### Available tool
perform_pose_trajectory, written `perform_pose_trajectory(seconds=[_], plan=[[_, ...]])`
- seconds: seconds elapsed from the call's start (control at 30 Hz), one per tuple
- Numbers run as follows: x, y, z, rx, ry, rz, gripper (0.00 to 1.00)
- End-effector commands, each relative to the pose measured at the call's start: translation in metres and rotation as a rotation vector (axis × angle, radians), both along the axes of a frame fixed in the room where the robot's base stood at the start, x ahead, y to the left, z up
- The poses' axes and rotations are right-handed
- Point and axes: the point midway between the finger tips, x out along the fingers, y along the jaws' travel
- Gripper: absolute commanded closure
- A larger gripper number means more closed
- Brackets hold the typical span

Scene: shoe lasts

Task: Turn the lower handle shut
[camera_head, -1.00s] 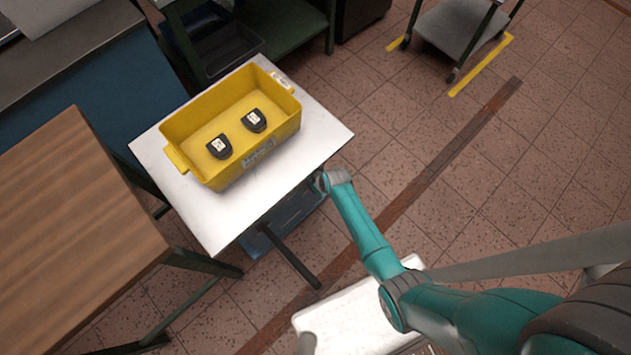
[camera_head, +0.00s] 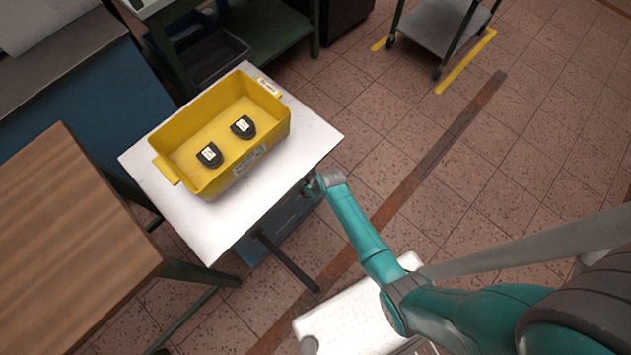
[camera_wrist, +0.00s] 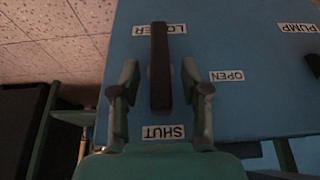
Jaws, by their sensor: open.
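In the wrist view the lower handle (camera_wrist: 160,65) is a black bar on a blue panel (camera_wrist: 250,45). It runs up and down the picture, from across the LOWER label (camera_wrist: 174,29) towards the SHUT label (camera_wrist: 163,132). The OPEN label (camera_wrist: 226,76) is to its right. The lettering appears upside down. My gripper (camera_wrist: 160,75) is open, with one finger on each side of the handle and a visible gap on both sides.
A white-topped table (camera_head: 230,225) carries a yellow crate (camera_head: 190,185) with two dark shoe-last pieces. A dark bar (camera_head: 288,263) sticks out below the tabletop. Another dark handle shows by the PUMP label (camera_wrist: 298,28).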

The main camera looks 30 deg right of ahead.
Motion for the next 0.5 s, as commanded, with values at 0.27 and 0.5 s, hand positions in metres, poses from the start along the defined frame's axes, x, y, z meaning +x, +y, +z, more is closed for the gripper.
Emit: perform_pose_trajectory(seconds=[0.27,0.5], plan=[[-0.017,-0.006,0.04,-0.001,0.0,-0.001,0.54],[-0.03,-0.011,0.075,-0.001,0.001,-0.001,0.54]])
